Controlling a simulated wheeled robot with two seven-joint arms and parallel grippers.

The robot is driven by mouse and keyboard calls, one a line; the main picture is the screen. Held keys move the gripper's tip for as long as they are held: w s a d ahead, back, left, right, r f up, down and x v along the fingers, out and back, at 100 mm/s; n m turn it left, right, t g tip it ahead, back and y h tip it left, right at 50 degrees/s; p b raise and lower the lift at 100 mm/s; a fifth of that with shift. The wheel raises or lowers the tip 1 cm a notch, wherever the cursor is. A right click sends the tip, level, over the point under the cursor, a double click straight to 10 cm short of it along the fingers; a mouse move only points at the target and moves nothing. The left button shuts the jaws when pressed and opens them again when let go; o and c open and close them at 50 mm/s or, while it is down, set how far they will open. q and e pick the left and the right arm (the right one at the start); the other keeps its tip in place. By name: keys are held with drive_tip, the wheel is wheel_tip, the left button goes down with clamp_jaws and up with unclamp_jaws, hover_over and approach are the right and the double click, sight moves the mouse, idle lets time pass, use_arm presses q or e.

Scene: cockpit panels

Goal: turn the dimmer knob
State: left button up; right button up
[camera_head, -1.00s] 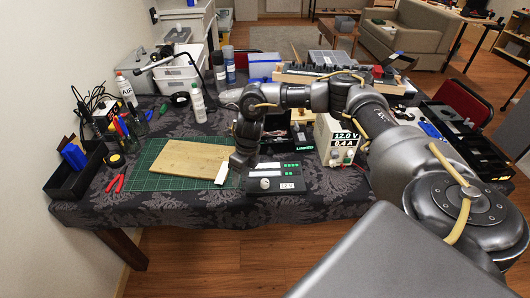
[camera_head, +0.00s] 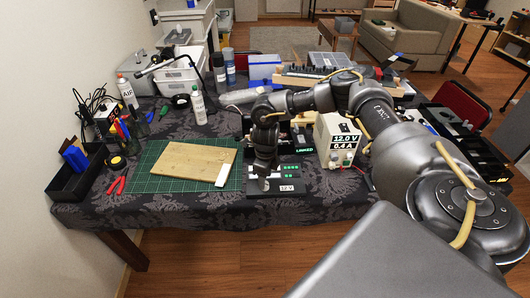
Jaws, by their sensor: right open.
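The black panel (camera_head: 298,190) with green-lit displays and a "12 V" label lies at the front edge of the table. My right gripper (camera_head: 264,180) points down over the panel's left part and is open. The dimmer knob is mostly hidden at the fingertips; I cannot tell whether the fingers touch it. My left gripper is not in view.
A wooden board (camera_head: 194,161) with a white piece lies on the green cutting mat (camera_head: 150,181) left of the panel. A power supply (camera_head: 337,140) reading 12.0 V stands to the right. Red pliers (camera_head: 117,185) lie farther left.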

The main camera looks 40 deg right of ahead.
drive_tip(key=shift+f, duration=1.35)
drive_tip(key=shift+a, duration=0.1)
drive_tip(key=shift+c, duration=0.4)
drive_tip(key=c, duration=0.9)
